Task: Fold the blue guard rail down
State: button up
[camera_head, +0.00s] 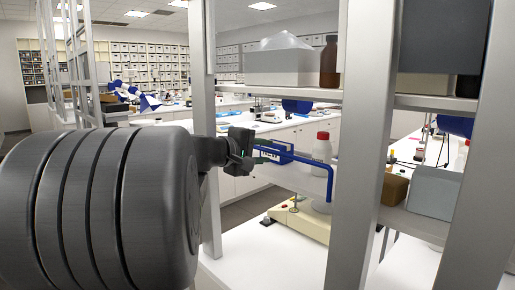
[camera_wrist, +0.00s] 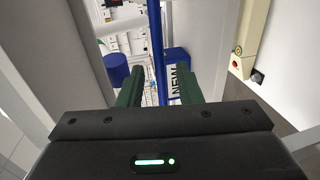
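The blue guard rail (camera_head: 300,157) stands out level across the opening in the head view, with its right end bent downward in front of a white red-capped bottle (camera_head: 321,152). My gripper (camera_head: 248,152) is at the rail's left end. In the wrist view the rail (camera_wrist: 157,45) runs lengthwise between my two dark green fingers (camera_wrist: 158,88). The fingers are apart, with a gap visible on each side of the rail. Whether the rail lies fully at fingertip depth is hard to tell. A blue block (camera_wrist: 177,56) is beside the rail, near the right finger.
A cream instrument (camera_head: 302,222) sits on the white bench below the rail. A grey upright post (camera_head: 204,120) stands just left of my gripper, and another (camera_head: 355,140) to the right. A shelf (camera_head: 290,92) with a brown bottle (camera_head: 329,62) is above.

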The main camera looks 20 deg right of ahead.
jog(key=x, duration=0.5)
jog(key=shift+p, duration=0.4)
jog(key=shift+a, duration=0.1)
grip_shut()
